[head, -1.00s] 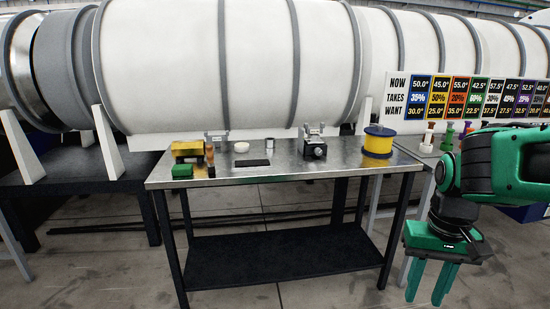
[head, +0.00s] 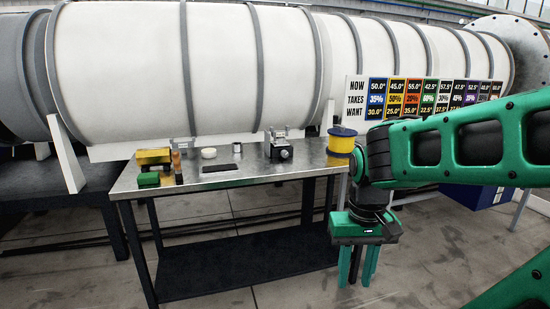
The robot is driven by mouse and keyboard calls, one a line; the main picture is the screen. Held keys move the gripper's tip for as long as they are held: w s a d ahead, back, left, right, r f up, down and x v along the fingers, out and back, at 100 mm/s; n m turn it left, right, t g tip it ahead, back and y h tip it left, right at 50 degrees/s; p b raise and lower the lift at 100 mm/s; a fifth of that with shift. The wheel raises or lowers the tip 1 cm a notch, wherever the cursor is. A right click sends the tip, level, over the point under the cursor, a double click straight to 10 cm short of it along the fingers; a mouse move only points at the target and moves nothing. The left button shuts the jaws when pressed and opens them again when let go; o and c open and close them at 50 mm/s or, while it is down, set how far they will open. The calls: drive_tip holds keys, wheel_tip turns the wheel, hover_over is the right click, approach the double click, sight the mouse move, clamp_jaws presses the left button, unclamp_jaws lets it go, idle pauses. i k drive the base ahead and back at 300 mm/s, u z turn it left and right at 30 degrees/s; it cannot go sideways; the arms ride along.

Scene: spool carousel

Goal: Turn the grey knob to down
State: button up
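A small black box (head: 273,153) with a silvery fixture on top stands near the back right of the metal workbench. A small round grey knob (head: 285,154) shows on its front; its pointing direction is too small to tell. My gripper (head: 357,268) hangs fingers down in front of the bench's right end, lower than the bench top and to the right of the box.
On the metal bench (head: 225,177) are a yellow spool (head: 341,142), yellow and green blocks (head: 149,180), a white bowl (head: 208,153), a metal cup (head: 238,151) and a black slab (head: 220,168). A numbered sign (head: 355,99) stands behind right.

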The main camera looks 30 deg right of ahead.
sight(284, 154)
drive_tip(key=i, duration=0.95)
drive_tip(key=z, duration=0.1)
